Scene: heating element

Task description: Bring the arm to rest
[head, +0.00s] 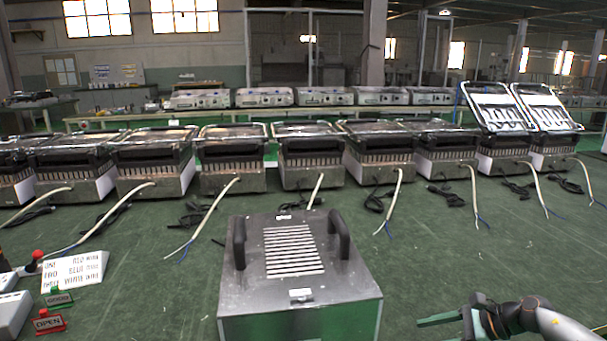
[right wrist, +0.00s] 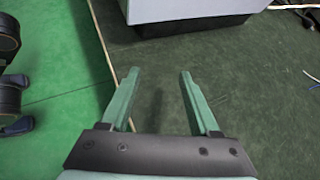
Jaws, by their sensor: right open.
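My right gripper (head: 440,316) comes in at the lower right of the head view, low over the green surface. In the right wrist view its two green fingers (right wrist: 158,98) stand apart with nothing between them. Below them is bare dark green surface (right wrist: 225,80). My left gripper does not show in the head view.
A metal box (head: 345,283) with two black handles stands at the front centre. Behind it is a row of heating units (head: 232,182) with loose cables. A sign (head: 90,270) and red and green tags (head: 48,321) lie at left. The surface right of the box is clear.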

